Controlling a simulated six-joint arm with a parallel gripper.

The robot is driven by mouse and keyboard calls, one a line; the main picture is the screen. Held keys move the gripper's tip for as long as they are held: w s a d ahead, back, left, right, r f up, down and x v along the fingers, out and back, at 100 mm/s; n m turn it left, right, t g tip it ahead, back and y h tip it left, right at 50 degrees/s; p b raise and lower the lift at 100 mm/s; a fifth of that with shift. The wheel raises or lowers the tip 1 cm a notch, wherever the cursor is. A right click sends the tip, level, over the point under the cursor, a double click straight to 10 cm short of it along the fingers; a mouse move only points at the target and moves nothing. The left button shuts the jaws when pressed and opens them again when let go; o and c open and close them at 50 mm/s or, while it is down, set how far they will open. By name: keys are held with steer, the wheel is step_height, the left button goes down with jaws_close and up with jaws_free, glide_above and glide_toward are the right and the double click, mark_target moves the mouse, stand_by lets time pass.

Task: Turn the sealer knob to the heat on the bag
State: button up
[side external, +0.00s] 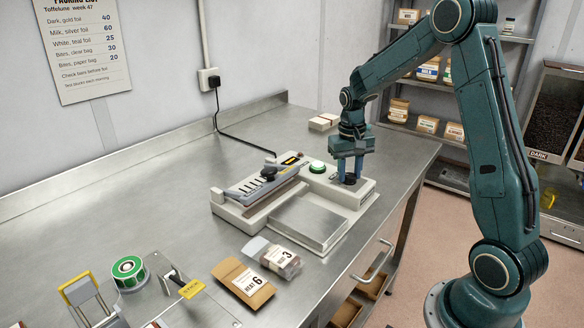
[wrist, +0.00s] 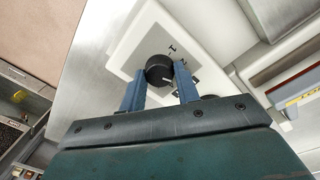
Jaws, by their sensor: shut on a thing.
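The sealer (side external: 228,212) is a pale machine on the steel bench, with a raised arm and a flat metal plate.
A green button (side external: 317,167) sits on the sealer near my gripper. A small pale stack (side external: 324,121) stands behind.

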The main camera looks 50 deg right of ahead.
mark_target(347, 175)
steer(key=o, duration=1)
steer(key=shift+c, duration=0.2)
steer(key=shift+r, duration=0.15)
step_height(347, 175, up, 14)
steer(key=shift+w+a+f, duration=0.2)
steer(key=shift+w+a, duration=0.05)
steer(key=shift+a, duration=0.05)
steer(key=shift+a, duration=0.1)
